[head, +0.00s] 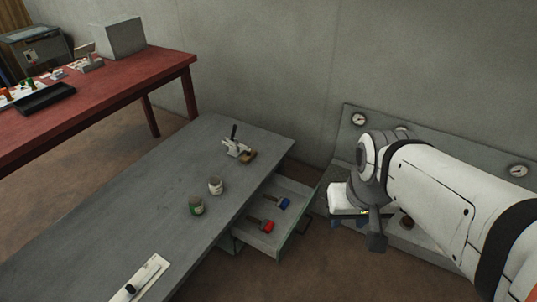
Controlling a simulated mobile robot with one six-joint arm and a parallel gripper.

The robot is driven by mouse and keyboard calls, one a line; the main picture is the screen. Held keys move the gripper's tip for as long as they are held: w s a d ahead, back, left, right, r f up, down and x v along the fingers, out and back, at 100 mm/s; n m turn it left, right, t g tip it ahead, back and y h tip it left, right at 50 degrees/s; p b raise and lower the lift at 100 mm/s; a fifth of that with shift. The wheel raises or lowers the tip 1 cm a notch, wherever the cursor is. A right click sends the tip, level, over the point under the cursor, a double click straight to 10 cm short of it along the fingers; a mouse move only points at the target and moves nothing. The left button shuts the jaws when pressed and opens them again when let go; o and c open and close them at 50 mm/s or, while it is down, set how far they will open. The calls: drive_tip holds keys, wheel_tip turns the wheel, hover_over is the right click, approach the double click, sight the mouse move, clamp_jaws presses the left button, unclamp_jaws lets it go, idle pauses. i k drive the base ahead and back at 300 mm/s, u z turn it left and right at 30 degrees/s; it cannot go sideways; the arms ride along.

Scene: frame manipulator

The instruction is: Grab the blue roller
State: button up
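The blue roller (284,203) lies in an open drawer (300,188) that sticks out from the right side of the grey table. It has a blue end and a brownish part to its left. A red roller (267,226) lies in the same drawer, nearer to the camera. My white arm comes in from the right, and its end with my gripper (376,242) is to the right of the drawer, apart from both rollers. The gripper's fingers are not clear, so its opening cannot be made out.
The grey table (120,215) holds two small cans (215,186), a white tool with a dark handle (237,148) and a white flat tool (140,281). A grey unit with gauges (359,119) stands behind my arm. A red table (110,80) is at back left.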

sight(283, 206)
drive_tip(key=u, duration=0.05)
drive_tip(key=i, duration=1.15)
drive_tip(key=u, duration=0.5)
